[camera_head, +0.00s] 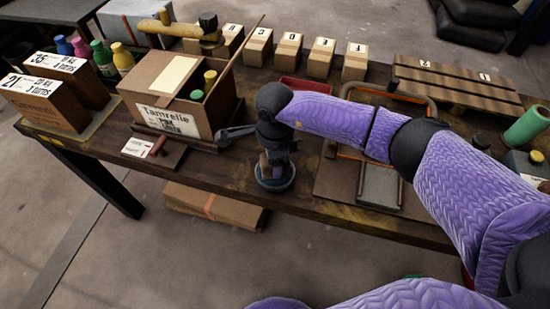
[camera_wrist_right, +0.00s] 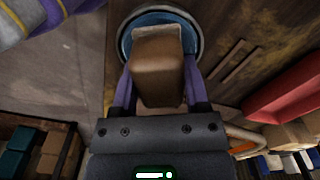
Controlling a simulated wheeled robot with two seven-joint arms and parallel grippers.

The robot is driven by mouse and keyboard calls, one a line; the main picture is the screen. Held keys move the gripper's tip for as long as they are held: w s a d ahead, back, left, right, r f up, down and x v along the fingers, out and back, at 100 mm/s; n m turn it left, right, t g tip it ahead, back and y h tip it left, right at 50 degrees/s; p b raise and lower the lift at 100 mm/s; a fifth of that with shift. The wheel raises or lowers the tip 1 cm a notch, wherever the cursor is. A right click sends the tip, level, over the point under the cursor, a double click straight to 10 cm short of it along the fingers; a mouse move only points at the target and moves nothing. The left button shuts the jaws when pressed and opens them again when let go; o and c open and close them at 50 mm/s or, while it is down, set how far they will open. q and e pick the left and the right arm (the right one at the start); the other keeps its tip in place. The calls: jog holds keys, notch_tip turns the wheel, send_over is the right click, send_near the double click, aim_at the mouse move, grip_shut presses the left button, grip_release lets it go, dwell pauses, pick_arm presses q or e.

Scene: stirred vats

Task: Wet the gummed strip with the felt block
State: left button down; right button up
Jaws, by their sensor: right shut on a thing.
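My right gripper (camera_head: 275,160) points down over a round blue dish (camera_head: 273,180) near the table's front edge. In the right wrist view my right gripper (camera_wrist_right: 160,85) is shut on a brown felt block (camera_wrist_right: 158,62). The block is over the dish (camera_wrist_right: 128,40), which has blue inside; I cannot tell whether it touches the bottom. A pale cream strip (camera_head: 174,76), apparently the gummed strip, lies on the top of the cardboard carton (camera_head: 145,82) to the left. The carton is labelled "Tamrelle". My left gripper is out of view.
A small board (camera_head: 150,152) with a white card and a red-handled tool lies before the carton. Lettered blocks (camera_head: 290,52) line the table's back. Bottles (camera_head: 103,58) and numbered boxes (camera_head: 45,100) stand at left. A metal-framed board (camera_head: 378,190) lies right of the dish.

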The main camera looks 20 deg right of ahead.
dwell(0.5)
jog(key=shift+r, duration=0.2)
notch_tip(320, 180, up, 6)
jog(key=p, duration=0.4)
jog(key=shift+p, duration=0.35)
jog(key=shift+r, duration=0.35)
jog(key=shift+f, duration=0.1)
